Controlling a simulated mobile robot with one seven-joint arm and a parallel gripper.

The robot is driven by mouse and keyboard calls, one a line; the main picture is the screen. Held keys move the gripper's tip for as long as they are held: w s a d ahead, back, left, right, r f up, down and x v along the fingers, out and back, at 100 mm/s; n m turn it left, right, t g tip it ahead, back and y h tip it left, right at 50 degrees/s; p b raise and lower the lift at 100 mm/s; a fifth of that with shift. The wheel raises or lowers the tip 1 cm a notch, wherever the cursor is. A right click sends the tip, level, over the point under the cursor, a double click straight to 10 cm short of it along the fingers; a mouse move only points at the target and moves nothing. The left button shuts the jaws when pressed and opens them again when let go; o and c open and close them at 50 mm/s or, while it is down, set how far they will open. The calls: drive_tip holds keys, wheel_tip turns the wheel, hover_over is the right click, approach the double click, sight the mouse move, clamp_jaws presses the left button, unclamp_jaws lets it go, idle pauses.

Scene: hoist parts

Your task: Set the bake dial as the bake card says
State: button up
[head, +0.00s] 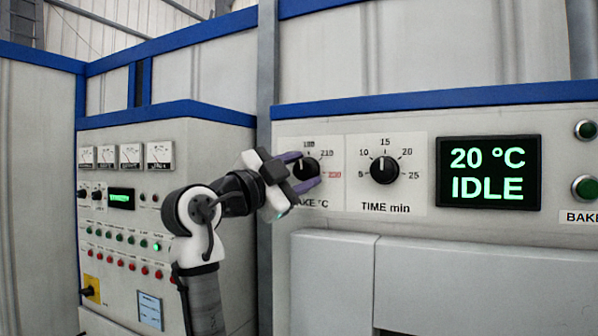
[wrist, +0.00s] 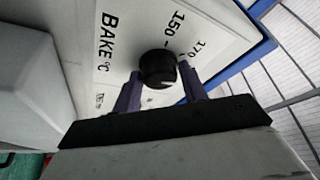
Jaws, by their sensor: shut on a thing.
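The bake dial (head: 306,168) is a round black knob on a white scale plate on the oven front. In the head view, numbers near 180 and 210 and a red one show around it. The wrist view shows the dial (wrist: 158,69) with 150 and 170 printed beside it and a BAKE °C label. My gripper (head: 309,169) is shut on the dial, with one purple finger on each side. My gripper hides part of the scale in the head view. I cannot tell for sure which number the dial points at. No readable bake card is in view.
The time dial (head: 384,169) sits just right, its mark near 15. A display (head: 488,173) reads 20 °C IDLE. Green buttons (head: 585,188) are at the far right. A cabinet (head: 205,150) with meters and small buttons stands left of my arm. A ledge (head: 330,260) juts out below the dials.

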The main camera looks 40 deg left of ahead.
drive_tip(key=shift+m+g, duration=0.4)
drive_tip(key=shift+m, duration=0.6)
drive_tip(key=o, duration=0.9)
drive_tip(key=shift+h, duration=0.3)
drive_tip(key=shift+c, duration=0.2)
drive_tip(key=shift+s, duration=0.1)
drive_tip(key=b+v, duration=0.5)
drive_tip(key=v, duration=0.8)
drive_tip(key=shift+s, duration=0.35)
